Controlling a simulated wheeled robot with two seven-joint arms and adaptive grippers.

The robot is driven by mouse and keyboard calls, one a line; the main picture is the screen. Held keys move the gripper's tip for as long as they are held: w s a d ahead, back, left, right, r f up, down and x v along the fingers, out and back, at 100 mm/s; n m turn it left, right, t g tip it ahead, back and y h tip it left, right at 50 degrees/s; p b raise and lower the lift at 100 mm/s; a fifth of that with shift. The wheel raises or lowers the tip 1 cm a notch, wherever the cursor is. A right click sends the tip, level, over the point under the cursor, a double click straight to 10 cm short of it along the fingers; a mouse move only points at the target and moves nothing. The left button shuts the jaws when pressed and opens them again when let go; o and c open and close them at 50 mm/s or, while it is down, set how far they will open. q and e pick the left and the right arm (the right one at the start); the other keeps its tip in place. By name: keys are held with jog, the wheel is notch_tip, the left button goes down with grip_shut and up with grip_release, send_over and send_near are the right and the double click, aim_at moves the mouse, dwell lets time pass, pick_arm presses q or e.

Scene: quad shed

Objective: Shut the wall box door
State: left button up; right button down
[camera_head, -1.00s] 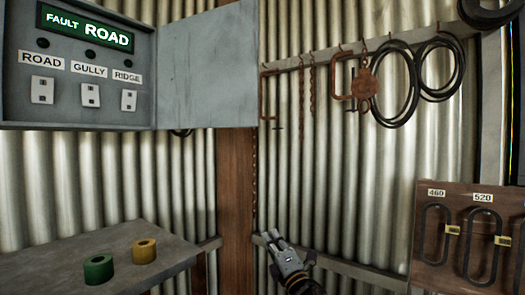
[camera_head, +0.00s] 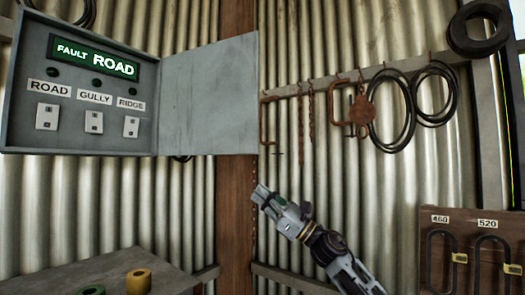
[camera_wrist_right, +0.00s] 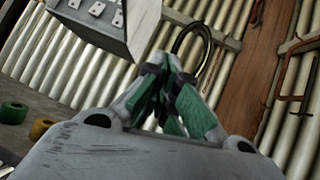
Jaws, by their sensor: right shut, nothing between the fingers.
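The grey wall box (camera_head: 85,98) hangs at the upper left of the head view. Its door (camera_head: 208,98) stands wide open to the right, its inner face showing. Inside are a green lit sign (camera_head: 93,57) reading FAULT ROAD and three switches under the labels ROAD, GULLY and RIDGE. My right gripper (camera_head: 262,194) is below and right of the door's lower right corner, apart from it in the picture, with its fingers shut and empty. In the right wrist view the green-padded fingers (camera_wrist_right: 168,98) are together, and part of the box (camera_wrist_right: 108,22) shows upper left. My left gripper is not seen.
A bench (camera_head: 60,288) at lower left holds a green roll (camera_head: 92,290) and a yellow roll (camera_head: 138,282). A rail on the right bears clamps, chains and black hoops (camera_head: 392,112). A board (camera_head: 436,220) with labelled loops stands at lower right.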

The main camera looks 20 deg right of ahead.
jog(key=s+d+r+n+g+h, duration=0.2)
jog(key=d+r+n, duration=0.3)
jog(key=n, duration=0.3)
jog(key=s+d+r+n+g+h, duration=0.1)
jog(key=s+d+r+n+g, duration=0.4)
jog(key=r+n, duration=0.3)
jog(key=shift+n+h, duration=0.4)
jog(key=shift+n, duration=0.3)
jog(key=shift+a, duration=0.15)
